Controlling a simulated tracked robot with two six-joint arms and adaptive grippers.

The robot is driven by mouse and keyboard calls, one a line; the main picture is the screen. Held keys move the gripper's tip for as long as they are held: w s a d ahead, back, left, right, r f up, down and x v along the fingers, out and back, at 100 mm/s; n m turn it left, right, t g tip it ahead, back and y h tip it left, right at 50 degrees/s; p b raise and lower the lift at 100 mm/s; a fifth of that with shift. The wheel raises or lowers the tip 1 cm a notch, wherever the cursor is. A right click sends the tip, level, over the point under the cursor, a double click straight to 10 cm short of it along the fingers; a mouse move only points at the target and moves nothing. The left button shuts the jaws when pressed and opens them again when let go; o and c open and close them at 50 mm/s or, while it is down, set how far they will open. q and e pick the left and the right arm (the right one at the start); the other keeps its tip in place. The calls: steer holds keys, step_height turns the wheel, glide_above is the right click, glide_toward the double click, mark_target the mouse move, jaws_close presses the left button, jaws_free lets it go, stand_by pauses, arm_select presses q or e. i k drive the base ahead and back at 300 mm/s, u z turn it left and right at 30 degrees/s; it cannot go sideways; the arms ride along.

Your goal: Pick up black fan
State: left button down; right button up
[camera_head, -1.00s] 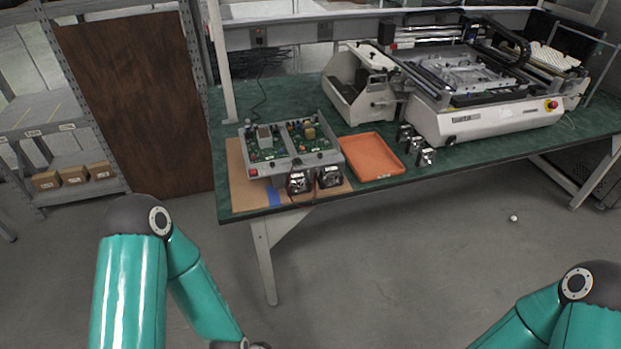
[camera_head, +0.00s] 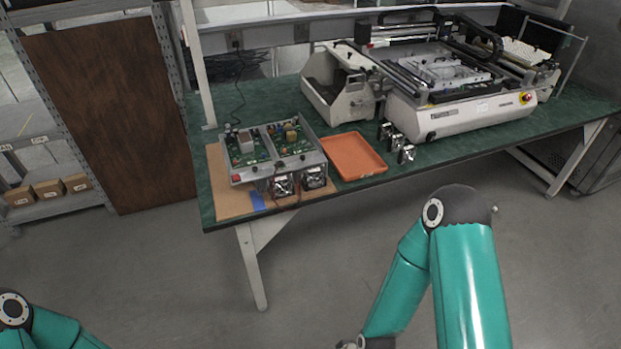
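Small black fans stand on the green worktable (camera_head: 440,148). Three stand in a slanting row right of the orange tray: a rear one (camera_head: 385,131), a middle one (camera_head: 395,142) and a front one (camera_head: 407,154). Two more black fans with pale faces sit at the front of the circuit-board box, a left one (camera_head: 283,185) and a right one (camera_head: 314,178). My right arm is raised at the lower right, in front of the table, and its gripper is below the frame. My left arm shows only at the bottom left corner, its gripper out of view.
The orange tray (camera_head: 354,157) lies between the circuit-board box (camera_head: 268,152) and the row of fans. A large white machine (camera_head: 470,118) fills the table's back right. Shelving with cartons (camera_head: 48,188) stands at the left. The floor before the table is clear.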

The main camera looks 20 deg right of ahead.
mark_target(308, 173)
steer(key=u, duration=0.1)
steer(key=i, duration=1)
steer(key=z, duration=0.1)
